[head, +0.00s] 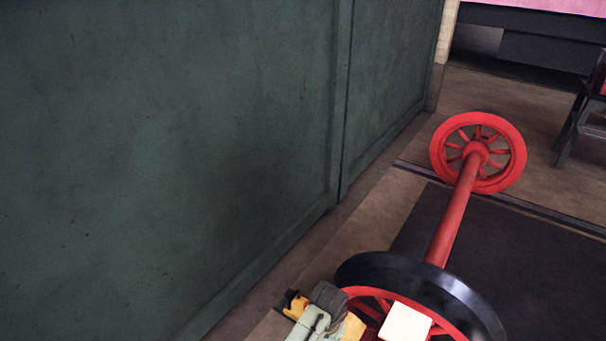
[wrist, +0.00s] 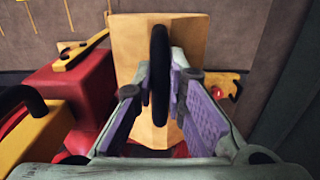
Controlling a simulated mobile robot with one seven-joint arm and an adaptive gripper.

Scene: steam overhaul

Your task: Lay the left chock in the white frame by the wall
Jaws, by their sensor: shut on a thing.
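In the wrist view, a tan-yellow chock (wrist: 132,45) with an upright black handle (wrist: 159,60) is right below my gripper (wrist: 163,82). The purple-padded fingers are shut on the handle, one on each side. In the head view my gripper (head: 312,322) is at the bottom edge, between the green wall and the near wheel, with yellow parts around it. Much of the chock is hidden there. I cannot make out a white frame on the floor in either view.
A red wheelset (head: 457,212) lies right of my gripper; its near wheel (head: 440,285) has a black tyre. A green wall (head: 200,150) stands left. In the wrist view, a red body (wrist: 85,92) and a yellow part with a black handle (wrist: 35,125) are left.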

